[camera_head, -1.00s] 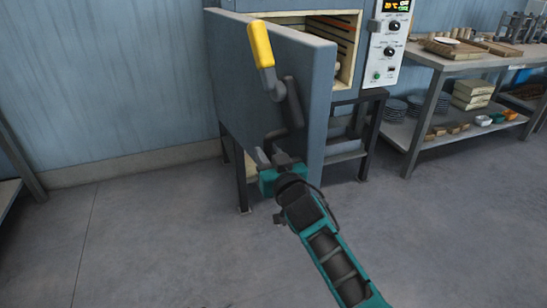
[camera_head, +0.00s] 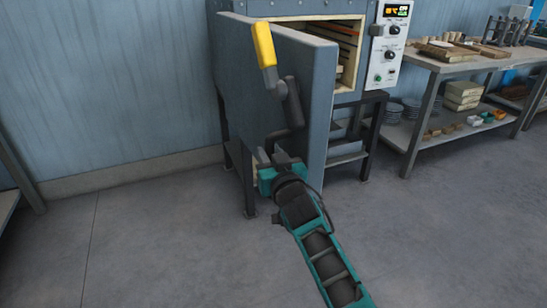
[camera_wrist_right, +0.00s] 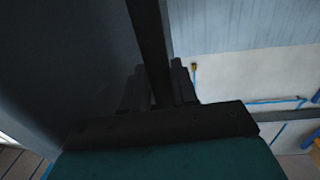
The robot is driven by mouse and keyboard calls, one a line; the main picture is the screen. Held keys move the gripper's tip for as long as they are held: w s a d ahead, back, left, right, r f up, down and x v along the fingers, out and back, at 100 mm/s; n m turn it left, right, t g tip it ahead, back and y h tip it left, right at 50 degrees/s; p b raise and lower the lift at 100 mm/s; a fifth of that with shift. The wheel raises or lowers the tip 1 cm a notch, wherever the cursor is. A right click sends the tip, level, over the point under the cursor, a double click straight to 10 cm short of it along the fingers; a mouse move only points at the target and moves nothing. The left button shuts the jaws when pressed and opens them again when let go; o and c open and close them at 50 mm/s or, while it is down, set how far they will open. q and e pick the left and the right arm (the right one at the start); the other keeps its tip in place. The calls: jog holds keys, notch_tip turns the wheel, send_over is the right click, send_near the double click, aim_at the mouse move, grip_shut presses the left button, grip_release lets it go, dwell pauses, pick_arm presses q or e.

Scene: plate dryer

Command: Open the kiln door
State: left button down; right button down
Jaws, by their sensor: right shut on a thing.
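The kiln door (camera_head: 240,85) is a grey-blue slab that stands ajar, swung out on its left side, with the kiln's opening (camera_head: 349,55) showing behind it. A yellow-gripped lever (camera_head: 264,45) sits high on its face, above a dark bent handle (camera_head: 293,105). My right gripper (camera_head: 279,160) is at the lower end of the dark handle and shut on it. The right wrist view shows the dark bar (camera_wrist_right: 150,45) between the two fingers (camera_wrist_right: 158,88). The exact contact is dim there. My left gripper is out of view.
The kiln's control panel (camera_head: 390,45) stands right of the opening. The kiln rests on a dark stand (camera_head: 372,140). A metal shelf table (camera_head: 440,66) with plates and boxes is at the right. The grey floor (camera_head: 150,240) left and front is clear.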

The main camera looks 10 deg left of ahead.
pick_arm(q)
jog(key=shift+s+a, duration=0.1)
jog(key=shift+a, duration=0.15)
pick_arm(e)
jog(key=shift+s+a+r, duration=0.1)
jog(key=shift+a, duration=0.15)
jog(key=c, duration=1)
grip_release()
jog(key=shift+d, duration=0.1)
